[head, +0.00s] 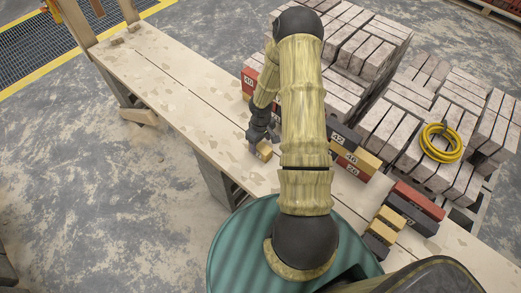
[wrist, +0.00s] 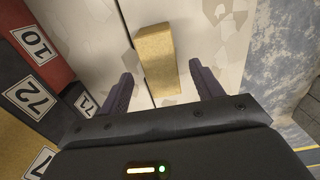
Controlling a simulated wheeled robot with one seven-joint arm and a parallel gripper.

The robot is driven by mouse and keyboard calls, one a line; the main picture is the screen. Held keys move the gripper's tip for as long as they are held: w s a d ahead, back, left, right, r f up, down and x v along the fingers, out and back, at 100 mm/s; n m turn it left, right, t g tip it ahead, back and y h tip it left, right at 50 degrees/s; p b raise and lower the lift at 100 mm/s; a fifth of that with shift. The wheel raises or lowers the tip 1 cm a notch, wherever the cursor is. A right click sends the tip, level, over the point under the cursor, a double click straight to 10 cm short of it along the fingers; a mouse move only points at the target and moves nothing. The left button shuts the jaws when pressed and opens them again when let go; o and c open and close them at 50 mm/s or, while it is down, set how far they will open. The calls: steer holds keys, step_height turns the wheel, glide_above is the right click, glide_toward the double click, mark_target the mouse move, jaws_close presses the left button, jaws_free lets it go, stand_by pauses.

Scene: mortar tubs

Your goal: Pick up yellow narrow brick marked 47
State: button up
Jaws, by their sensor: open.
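A narrow yellow brick (wrist: 155,55) lies alone on the plank bench in the wrist view, close ahead of my gripper (wrist: 163,78). Its near end reaches between the two spread fingers, with a gap on each side. No number shows on its visible faces, so I cannot tell whether it is marked 47. In the head view a yellow brick (head: 265,151) shows just below my gripper (head: 261,136), partly hidden by it. My gripper is open and holds nothing.
Left of my fingers in the wrist view stand stacked bricks marked 10 (wrist: 34,44) and 72 (wrist: 30,97). More stacks, including a dark brick marked 42 (head: 340,136), stand along the bench (head: 190,95). Pallets of pale bricks (head: 380,130) lie behind. The bench's left part is mostly clear.

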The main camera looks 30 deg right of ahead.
mark_target(260, 146)
steer(key=shift+f, duration=2.6)
steer(key=c, duration=1.4)
steer(key=shift+o, duration=0.2)
step_height(260, 146, up, 10)
steer(key=shift+r+p, duration=0.1)
steer(key=shift+p, duration=0.25)
steer(key=shift+a, duration=0.1)
